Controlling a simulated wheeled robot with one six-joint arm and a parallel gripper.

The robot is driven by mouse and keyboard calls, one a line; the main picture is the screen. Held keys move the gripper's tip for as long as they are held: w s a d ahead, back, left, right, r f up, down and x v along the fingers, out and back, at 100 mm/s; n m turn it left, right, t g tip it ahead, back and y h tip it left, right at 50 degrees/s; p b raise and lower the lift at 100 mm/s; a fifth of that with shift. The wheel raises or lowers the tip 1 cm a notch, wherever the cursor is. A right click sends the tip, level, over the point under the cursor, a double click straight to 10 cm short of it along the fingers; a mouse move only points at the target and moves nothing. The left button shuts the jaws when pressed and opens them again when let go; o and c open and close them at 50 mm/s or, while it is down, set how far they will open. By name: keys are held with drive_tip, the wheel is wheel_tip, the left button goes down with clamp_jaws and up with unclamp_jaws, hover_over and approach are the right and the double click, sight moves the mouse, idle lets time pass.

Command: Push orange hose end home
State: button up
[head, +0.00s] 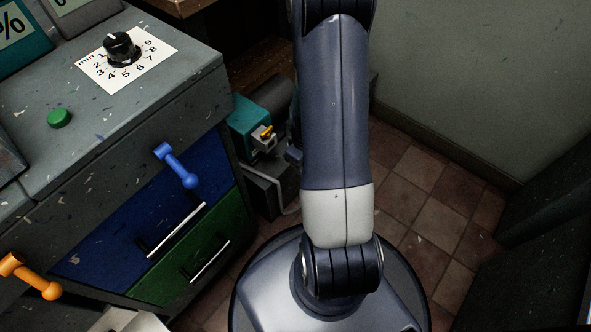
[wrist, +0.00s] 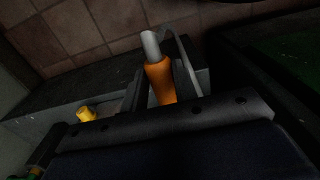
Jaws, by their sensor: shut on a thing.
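The orange hose end (wrist: 160,82) shows in the wrist view, with a pale grey hose (wrist: 150,44) leading from it toward the top. My gripper (wrist: 158,70) is shut on the orange hose end, with a dark finger on either side. Part of the hose end is hidden by the gripper body, and I cannot tell what its hidden end touches. In the head view my arm covers most of the gripper and the hose end. A teal unit (head: 249,122) with a grey block and yellow part (head: 265,132) stands just left of my arm. A yellow part (wrist: 86,114) also shows at lower left in the wrist view.
A grey cabinet (head: 200,82) with a dial (head: 122,49), a green button (head: 60,118), a blue handle (head: 176,166) and an orange handle (head: 29,276) stands at left. Blue and green drawer fronts face my base. Tiled floor (head: 425,170) is open at right, before the wall.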

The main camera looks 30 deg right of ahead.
idle(0.3)
drive_tip(key=shift+w+a, duration=0.25)
drive_tip(key=shift+w, duration=0.45)
drive_tip(key=shift+w+a, duration=0.25)
drive_tip(key=shift+w, duration=0.5)
drive_tip(key=shift+w+a, duration=0.25)
drive_tip(key=shift+w, duration=0.45)
drive_tip(key=shift+w, duration=0.15)
drive_tip(key=shift+w+a, duration=0.3)
drive_tip(key=shift+w, duration=0.5)
drive_tip(key=shift+w+a, duration=0.1)
drive_tip(key=shift+w, duration=0.15)
drive_tip(key=shift+w+a, duration=0.1)
drive_tip(key=shift+w, duration=0.2)
drive_tip(key=o, duration=1.1)
